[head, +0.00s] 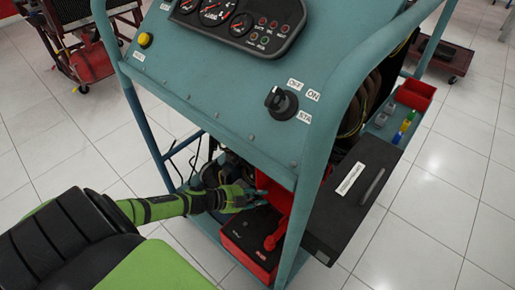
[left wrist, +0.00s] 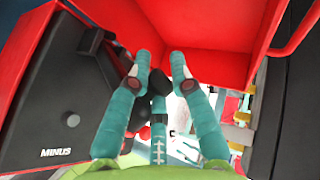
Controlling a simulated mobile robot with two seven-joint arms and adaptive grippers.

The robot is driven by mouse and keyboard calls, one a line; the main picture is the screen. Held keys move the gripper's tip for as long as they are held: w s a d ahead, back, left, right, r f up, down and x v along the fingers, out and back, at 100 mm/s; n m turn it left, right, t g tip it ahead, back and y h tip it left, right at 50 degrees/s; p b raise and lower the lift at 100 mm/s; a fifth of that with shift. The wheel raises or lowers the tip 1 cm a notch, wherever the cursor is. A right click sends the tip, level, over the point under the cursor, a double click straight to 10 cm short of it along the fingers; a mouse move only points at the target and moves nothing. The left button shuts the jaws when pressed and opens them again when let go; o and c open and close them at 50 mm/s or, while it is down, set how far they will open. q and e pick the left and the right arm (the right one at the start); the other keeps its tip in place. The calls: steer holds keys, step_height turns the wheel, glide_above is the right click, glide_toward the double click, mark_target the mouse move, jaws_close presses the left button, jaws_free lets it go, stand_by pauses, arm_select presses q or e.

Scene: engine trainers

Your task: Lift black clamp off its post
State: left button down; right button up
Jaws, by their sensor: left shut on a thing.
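The battery (head: 245,232) is a red and black box on the lower shelf of the teal engine trainer. It shows in the left wrist view as a black face marked MINUS (left wrist: 48,115). My left gripper (head: 246,196) reaches in over its far side. In the left wrist view its teal fingers (left wrist: 160,72) are shut on the black clamp (left wrist: 154,84). The clamp's other end (left wrist: 92,40) lies at the battery's edge. A red clamp (head: 275,239) sits on the battery's near side. My right gripper is out of view.
A red tray (left wrist: 215,30) stands close behind the fingers. The trainer's frame tube (head: 306,195) and a black box (head: 352,200) border the battery on the right. The sloped control panel (head: 210,85) is above. Tiled floor (head: 420,225) is clear at right.

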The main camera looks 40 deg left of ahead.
arm_select(q)
steer(key=shift+w+d+r, duration=0.15)
steer(key=shift+w+r, duration=0.4)
steer(key=shift+w, duration=0.1)
steer(key=c, duration=1.5)
jaws_free()
steer(key=shift+o, duration=0.2)
steer(key=shift+w+d+f, duration=0.1)
steer(key=shift+w+f, duration=0.05)
steer(key=shift+f, duration=0.15)
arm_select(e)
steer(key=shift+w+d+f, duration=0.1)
arm_select(q)
steer(key=shift+r, duration=0.15)
